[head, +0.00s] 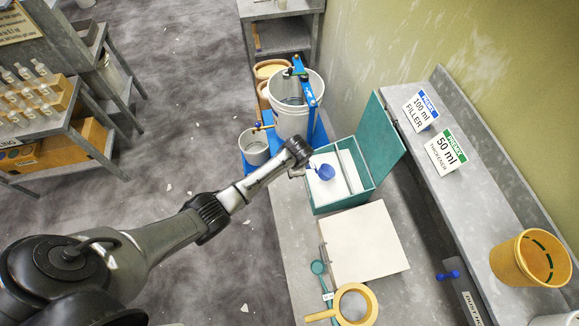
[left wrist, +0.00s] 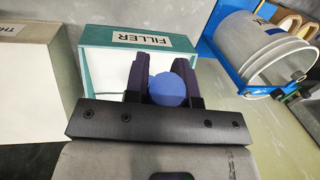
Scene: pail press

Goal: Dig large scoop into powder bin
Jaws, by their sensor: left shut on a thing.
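The teal powder bin (head: 365,183) stands on the bench with its lid raised on the right, white powder (head: 348,170) inside. Its front in the left wrist view (left wrist: 95,52) is labelled FILLER. My left gripper (head: 303,170) is over the bin's left side, shut on a blue scoop (head: 326,172). The scoop's bowl is over the powder; I cannot tell whether it touches. In the left wrist view, my gripper's dark fingers (left wrist: 158,85) stand on either side of the round blue scoop (left wrist: 172,83). My right gripper is not in view.
A cream-lidded box (head: 363,243) stands in front of the bin. A green scoop (head: 319,269) and a yellow ring with a handle (head: 371,303) lie nearby. Behind is a white pail (head: 293,118) in a blue frame. A yellow tub (head: 507,261) stands on the right shelf.

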